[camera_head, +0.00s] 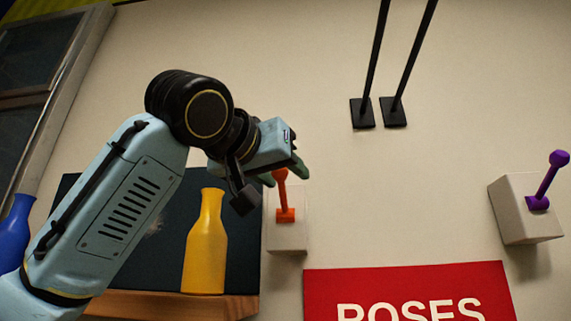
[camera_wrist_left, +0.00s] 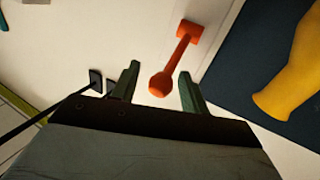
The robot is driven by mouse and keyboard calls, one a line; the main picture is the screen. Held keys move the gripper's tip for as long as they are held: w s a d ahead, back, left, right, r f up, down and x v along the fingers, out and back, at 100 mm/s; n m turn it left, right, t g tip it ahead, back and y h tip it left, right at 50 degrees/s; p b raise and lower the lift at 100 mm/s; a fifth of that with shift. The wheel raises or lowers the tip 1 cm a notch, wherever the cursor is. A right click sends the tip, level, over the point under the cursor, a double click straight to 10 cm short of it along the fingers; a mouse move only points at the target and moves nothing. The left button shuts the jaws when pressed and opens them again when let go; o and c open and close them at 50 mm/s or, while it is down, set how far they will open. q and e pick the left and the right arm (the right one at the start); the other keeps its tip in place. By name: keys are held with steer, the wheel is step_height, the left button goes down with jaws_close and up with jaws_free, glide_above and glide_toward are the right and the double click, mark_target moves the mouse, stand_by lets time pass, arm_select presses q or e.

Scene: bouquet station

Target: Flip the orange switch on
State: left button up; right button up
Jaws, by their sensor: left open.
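The orange switch (camera_head: 284,200) is a lever with a ball end on a pale box (camera_head: 287,236) fixed to the wall. In the head view its lever points up, and my left gripper (camera_head: 290,172) is at its upper end. In the left wrist view the orange switch (camera_wrist_left: 175,62) reaches toward the open jaws of my left gripper (camera_wrist_left: 158,88), with its ball end between the two fingertips. The fingers are apart, and I cannot tell whether either touches the ball. My right gripper is in neither view.
A purple switch (camera_head: 542,185) on a similar box is at the right. A red sign (camera_head: 410,285) is below. A yellow bottle (camera_head: 205,245) stands on a wooden shelf (camera_head: 175,306), with a blue bottle (camera_head: 15,235) at far left. Two black rods (camera_head: 377,55) are above.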

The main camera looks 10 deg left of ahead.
arm_select(q)
steer(key=shift+w+d, duration=0.25)
steer(key=shift+w, duration=0.55)
steer(key=c, duration=0.3)
jaws_close()
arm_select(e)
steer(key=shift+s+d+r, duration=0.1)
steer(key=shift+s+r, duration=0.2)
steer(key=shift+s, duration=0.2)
